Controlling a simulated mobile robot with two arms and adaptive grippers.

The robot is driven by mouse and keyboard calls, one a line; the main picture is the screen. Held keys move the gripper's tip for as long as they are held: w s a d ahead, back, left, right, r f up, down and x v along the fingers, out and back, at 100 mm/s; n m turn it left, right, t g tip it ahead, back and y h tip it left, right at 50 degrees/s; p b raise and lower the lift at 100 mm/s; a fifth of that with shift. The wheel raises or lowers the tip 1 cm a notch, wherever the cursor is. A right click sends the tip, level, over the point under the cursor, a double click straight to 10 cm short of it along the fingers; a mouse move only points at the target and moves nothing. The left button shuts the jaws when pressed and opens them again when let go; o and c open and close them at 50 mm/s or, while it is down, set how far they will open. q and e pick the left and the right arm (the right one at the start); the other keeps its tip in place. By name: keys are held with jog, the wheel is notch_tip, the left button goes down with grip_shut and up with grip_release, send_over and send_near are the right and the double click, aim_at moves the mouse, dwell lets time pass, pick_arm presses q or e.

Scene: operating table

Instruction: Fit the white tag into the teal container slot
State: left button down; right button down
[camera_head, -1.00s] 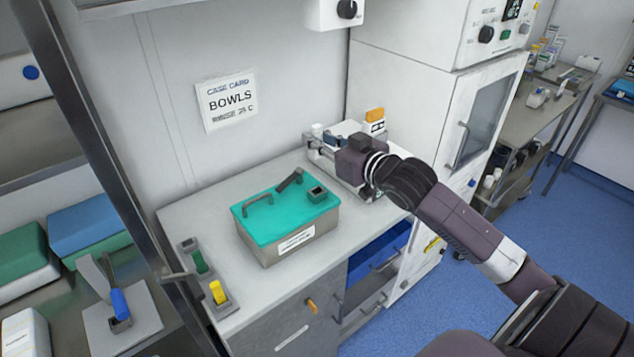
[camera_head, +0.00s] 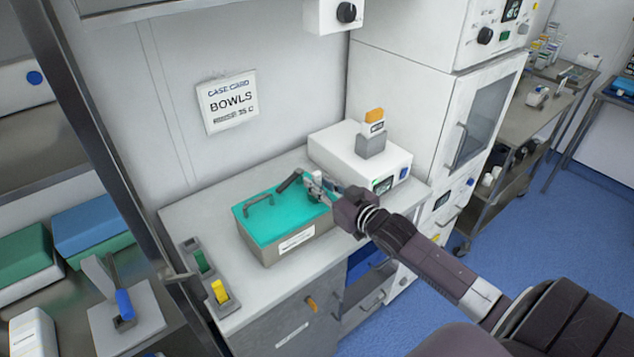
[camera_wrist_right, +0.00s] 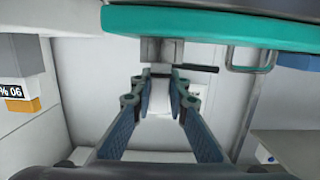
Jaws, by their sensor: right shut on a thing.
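The teal-lidded container (camera_head: 268,222) stands on the white counter, with a dark handle bar and a loop handle on its lid. The lid's teal edge also shows in the right wrist view (camera_wrist_right: 215,28). My right gripper (camera_head: 318,184) is over the lid's right end and covers the slot in the head view. In the wrist view, its blue fingers (camera_wrist_right: 160,98) are shut on the white tag (camera_wrist_right: 158,98). The tag points at the grey slot block (camera_wrist_right: 160,50) on the lid. I cannot tell whether the tag has entered it. My left gripper is out of view.
A white device (camera_head: 345,158) with a grey holder and an orange-and-white tag (camera_head: 374,122) stands behind the gripper. A rack with green and yellow pieces (camera_head: 209,276) lies left of the container. The open drawer (camera_head: 368,275) is below the counter's front edge.

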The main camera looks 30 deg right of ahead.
jog(key=shift+f, duration=0.15)
jog(key=c, duration=1.9)
grip_release()
jog(key=shift+r, duration=0.2)
jog(key=shift+s, duration=0.6)
jog(key=s, duration=0.3)
jog(key=s+r+b, duration=0.1)
jog(key=s, duration=0.3)
jog(key=s+b, duration=0.1)
jog(key=s, duration=0.2)
jog(key=shift+s+d+r, duration=0.35)
jog(key=shift+d+r, duration=0.05)
